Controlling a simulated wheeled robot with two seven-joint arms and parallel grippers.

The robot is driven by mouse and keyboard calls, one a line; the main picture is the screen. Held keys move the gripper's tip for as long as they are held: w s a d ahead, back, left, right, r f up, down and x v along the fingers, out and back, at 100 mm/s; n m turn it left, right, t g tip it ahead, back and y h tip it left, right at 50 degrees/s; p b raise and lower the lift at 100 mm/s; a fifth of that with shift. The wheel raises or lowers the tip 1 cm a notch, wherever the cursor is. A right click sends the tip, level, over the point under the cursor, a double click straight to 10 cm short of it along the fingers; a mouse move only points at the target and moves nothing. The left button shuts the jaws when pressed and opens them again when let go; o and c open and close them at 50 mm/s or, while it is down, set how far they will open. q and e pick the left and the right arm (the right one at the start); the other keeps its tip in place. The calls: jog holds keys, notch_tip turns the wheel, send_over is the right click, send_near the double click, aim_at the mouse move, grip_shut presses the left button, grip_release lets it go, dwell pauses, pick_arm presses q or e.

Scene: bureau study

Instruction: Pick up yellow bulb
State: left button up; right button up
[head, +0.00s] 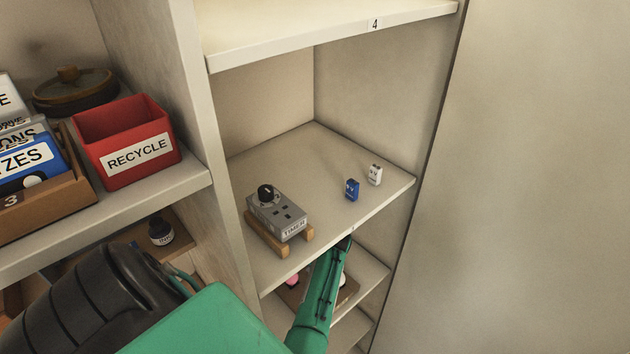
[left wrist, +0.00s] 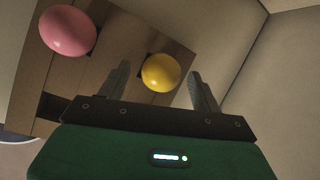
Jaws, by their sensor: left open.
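The yellow bulb (left wrist: 161,72) is round and sits on a brown wooden holder (left wrist: 120,62) in the left wrist view. My left gripper (left wrist: 160,82) is open, with one finger to each side of the yellow bulb in that picture. I cannot tell whether the fingers reach its depth; no contact shows. A pink bulb (left wrist: 68,31) sits on the same holder, to the left. In the head view my green left arm reaches down to the lower shelf, where the pink bulb (head: 292,281) shows partly and the yellow bulb is hidden. My right gripper is not seen.
The shelf above (head: 330,222) holds a grey timer box (head: 279,217) on wooden feet, a blue item (head: 352,190) and a white item (head: 375,174). A red recycle bin (head: 125,142) stands left. Cabinet walls close in around the holder (left wrist: 240,62).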

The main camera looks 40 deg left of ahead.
pick_arm(q)
jog(key=shift+f, duration=0.15)
jog(key=c, duration=1.1)
